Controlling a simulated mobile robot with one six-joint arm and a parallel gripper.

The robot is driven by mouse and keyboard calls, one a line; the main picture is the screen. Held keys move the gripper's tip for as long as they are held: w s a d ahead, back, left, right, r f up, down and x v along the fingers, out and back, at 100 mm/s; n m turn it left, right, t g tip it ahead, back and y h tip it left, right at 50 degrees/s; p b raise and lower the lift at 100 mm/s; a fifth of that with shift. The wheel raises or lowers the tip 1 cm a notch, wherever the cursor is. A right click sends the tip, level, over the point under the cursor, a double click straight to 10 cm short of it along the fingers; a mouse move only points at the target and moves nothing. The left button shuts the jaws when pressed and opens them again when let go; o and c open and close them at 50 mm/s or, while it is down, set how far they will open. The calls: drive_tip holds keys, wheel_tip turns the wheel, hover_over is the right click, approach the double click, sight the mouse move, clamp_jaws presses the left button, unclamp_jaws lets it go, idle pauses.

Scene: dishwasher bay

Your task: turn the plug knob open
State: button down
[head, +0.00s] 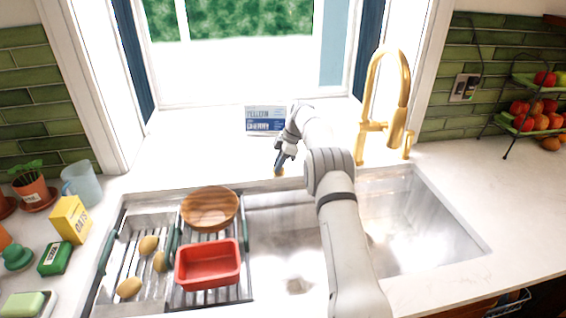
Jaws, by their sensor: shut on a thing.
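The plug knob (279,172) shows as a small gold-coloured piece at the back rim of the sink. My gripper (280,167) points down at it from above, with dark fingers closed around it. The fingers cover most of the knob, so its turn angle cannot be read. The sink (400,225) is a steel basin below, its middle partly hidden by my arm.
A gold faucet (376,100) stands right of my arm. A box (265,119) stands behind my gripper near the window. A rack (245,292) over the sink's left holds a wooden bowl (210,209), a red tub (208,265) and several potatoes (129,288).

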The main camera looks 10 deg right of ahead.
idle(0.3)
drive_tip(key=c, duration=1.5)
unclamp_jaws()
drive_tip(key=shift+o, duration=0.2)
drive_tip(key=v, duration=0.7)
drive_tip(key=shift+d+r, duration=0.2)
drive_tip(key=shift+r, duration=0.15)
